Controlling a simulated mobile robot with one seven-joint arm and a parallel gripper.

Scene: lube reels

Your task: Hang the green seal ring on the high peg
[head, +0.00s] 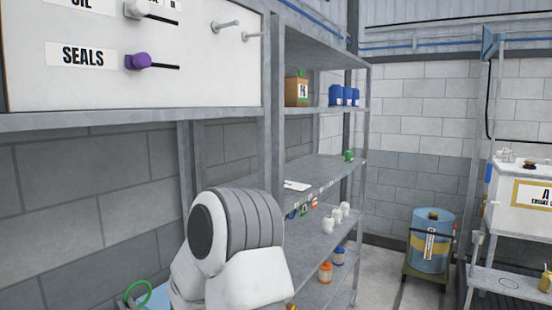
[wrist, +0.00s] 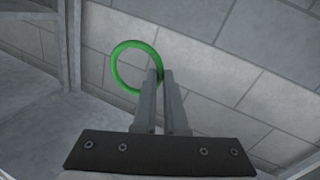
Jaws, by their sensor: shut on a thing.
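The green seal ring (wrist: 113,68) is pinched at its right side between the fingertips of my gripper (wrist: 161,74) in the wrist view. The ring's open hole faces the camera, and it extends left of the fingers, apart from the wall behind. In the head view the ring (head: 140,282) shows at the bottom left, partly cut by the frame edge; my arm hides the gripper there. Two metal pegs, a left one (head: 226,25) and a right one (head: 252,36), stick out of the white panel at the top. The left one appears higher in the picture.
The white panel (head: 215,80) carries a purple knob (head: 138,62) by the SEALS label and a white knob (head: 136,9) above it. A grey shelf rack (head: 325,165) with jars and boxes stands right of my arm. A blue drum (head: 430,238) stands farther back.

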